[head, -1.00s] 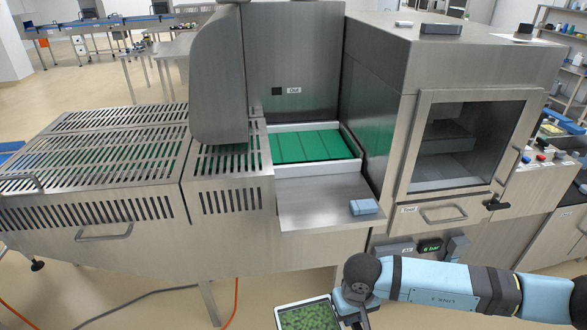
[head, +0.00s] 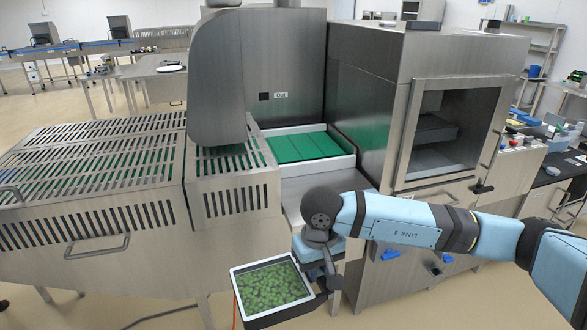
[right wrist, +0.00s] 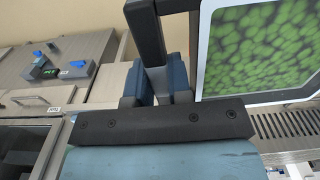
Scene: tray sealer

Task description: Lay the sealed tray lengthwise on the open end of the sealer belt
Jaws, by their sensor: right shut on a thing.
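The sealed tray (head: 272,290) has a white rim and a clear top over green contents. In the right wrist view the tray (right wrist: 262,45) shows beside the gripper fingers (right wrist: 155,75). The green sealer belt (head: 305,147) lies in a white frame at the open end marked "Out", and its surface looks bare. My left gripper is not in view.
A slotted metal guard (head: 90,165) covers the machine to the left of the belt. A steel cabinet with a window (head: 450,130) stands to the right. A metal shelf (head: 300,185) in front of the belt is partly hidden by my right arm.

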